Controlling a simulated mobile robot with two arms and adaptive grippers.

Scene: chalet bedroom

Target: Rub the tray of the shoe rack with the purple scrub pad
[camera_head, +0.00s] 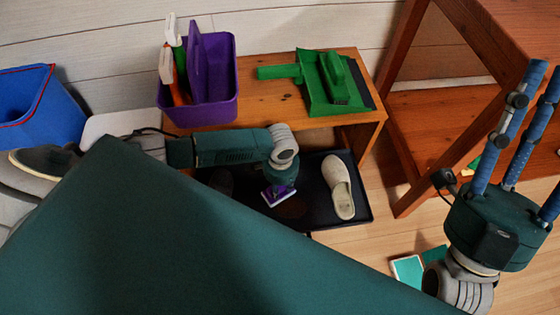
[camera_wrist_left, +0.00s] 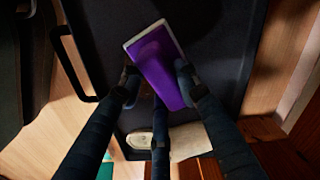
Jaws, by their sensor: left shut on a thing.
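The purple scrub pad (camera_head: 279,195), with a white edge, is held by my left gripper (camera_head: 281,184) over the black tray (camera_head: 317,167) of the shoe rack. In the left wrist view the fingers of the left gripper (camera_wrist_left: 158,88) close around the pad (camera_wrist_left: 158,60), above the dark tray floor (camera_wrist_left: 215,35). Whether the pad touches the tray is unclear. A brownish dark patch (camera_head: 291,208) shows on the tray beside the pad. My right gripper (camera_head: 532,115) is at the far right, fingers up, apart and empty.
A cream clog (camera_head: 340,187) lies on the tray's right side. The wooden rack top (camera_head: 272,72) holds a purple caddy (camera_head: 216,112) with bottles and a green dustpan (camera_head: 318,88). A blue bin (camera_head: 40,110) stands left, a wooden table (camera_head: 425,125) right. Books (camera_head: 407,268) lie on the floor.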

